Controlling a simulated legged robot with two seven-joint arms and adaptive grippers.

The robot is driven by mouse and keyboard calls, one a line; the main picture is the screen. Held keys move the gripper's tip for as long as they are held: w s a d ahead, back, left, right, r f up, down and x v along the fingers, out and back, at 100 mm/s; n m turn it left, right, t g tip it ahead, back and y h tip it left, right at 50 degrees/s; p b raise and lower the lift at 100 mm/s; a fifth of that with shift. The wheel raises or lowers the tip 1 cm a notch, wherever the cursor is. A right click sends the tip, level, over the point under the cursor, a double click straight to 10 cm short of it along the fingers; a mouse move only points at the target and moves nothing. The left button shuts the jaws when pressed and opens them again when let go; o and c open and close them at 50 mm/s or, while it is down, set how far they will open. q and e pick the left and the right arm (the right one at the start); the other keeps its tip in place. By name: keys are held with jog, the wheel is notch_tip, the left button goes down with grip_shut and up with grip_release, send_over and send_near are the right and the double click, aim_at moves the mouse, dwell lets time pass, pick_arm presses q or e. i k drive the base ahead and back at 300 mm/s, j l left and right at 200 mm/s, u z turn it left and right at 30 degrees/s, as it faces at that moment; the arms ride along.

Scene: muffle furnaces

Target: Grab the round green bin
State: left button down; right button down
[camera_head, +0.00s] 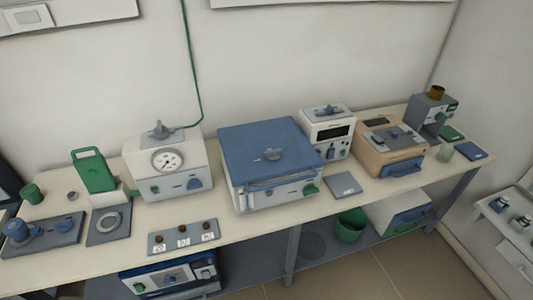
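A round green bin (351,226) stands upright below the front edge of the workbench, right of a table leg. Its rim is partly under the bench. A much smaller green cup (32,194) stands on the bench at the far left. Neither of my grippers shows in the head view.
The long bench (262,220) carries a blue-topped furnace (265,150), a white unit with a dial (168,165) and a tan unit (393,148). A white box with a blue handle (398,213) stands right of the bin. Open tiled floor (420,265) lies in front.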

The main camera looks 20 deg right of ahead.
aim_at(351, 223)
jog(key=z, duration=1.7)
jog(key=i+l, duration=0.35)
jog(key=l, duration=0.15)
